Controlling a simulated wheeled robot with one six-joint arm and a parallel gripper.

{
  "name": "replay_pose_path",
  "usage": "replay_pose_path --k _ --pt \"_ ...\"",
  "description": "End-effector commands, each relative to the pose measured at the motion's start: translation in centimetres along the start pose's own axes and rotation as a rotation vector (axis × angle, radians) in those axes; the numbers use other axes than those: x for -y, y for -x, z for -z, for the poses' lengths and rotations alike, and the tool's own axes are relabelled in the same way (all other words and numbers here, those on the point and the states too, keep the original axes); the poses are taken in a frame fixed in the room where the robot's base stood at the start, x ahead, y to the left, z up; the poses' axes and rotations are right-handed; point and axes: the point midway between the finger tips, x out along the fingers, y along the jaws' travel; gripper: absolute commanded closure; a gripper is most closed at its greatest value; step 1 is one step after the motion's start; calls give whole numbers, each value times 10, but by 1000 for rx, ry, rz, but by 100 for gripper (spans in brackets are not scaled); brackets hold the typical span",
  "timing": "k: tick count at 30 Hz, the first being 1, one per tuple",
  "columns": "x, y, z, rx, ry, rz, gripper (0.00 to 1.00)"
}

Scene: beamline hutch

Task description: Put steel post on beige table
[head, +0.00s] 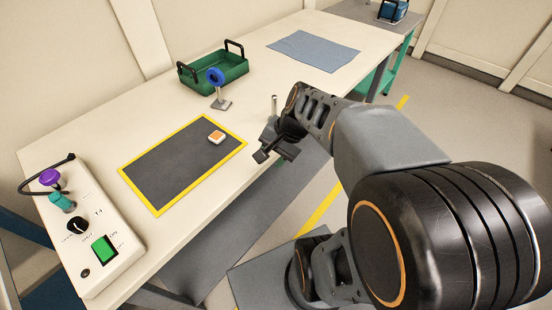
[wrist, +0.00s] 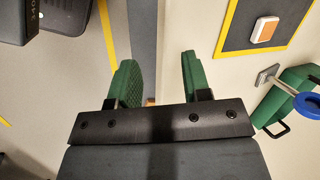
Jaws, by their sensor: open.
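A slim upright steel post (head: 274,104) shows in the head view just left of my wrist, near the front edge of the beige table (head: 180,100). Its lower end is hidden behind my arm, so I cannot tell what it rests on. I cannot make it out in the wrist view. My gripper (head: 262,156) is open by the table's front edge, to the right of the dark mat. In the wrist view its green fingers (wrist: 152,78) are spread apart with nothing seen between the tips; the table edge runs behind them.
A yellow-bordered dark mat (head: 160,165) holds an orange-and-white block (head: 216,137). A blue ring on a stand (head: 215,77) is before a green handled tray (head: 228,72). A blue cloth (head: 310,50) lies farther back. A control box (head: 90,240) is at the near left.

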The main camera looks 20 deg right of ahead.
Motion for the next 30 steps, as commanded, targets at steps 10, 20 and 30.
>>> replay_pose_path --k 10,20,30 --pt "-17 4 -31 -194 856 -289 56" --pt "-18 5 -31 -204 901 -307 56" --pt "4 46 -33 -235 906 -286 56"
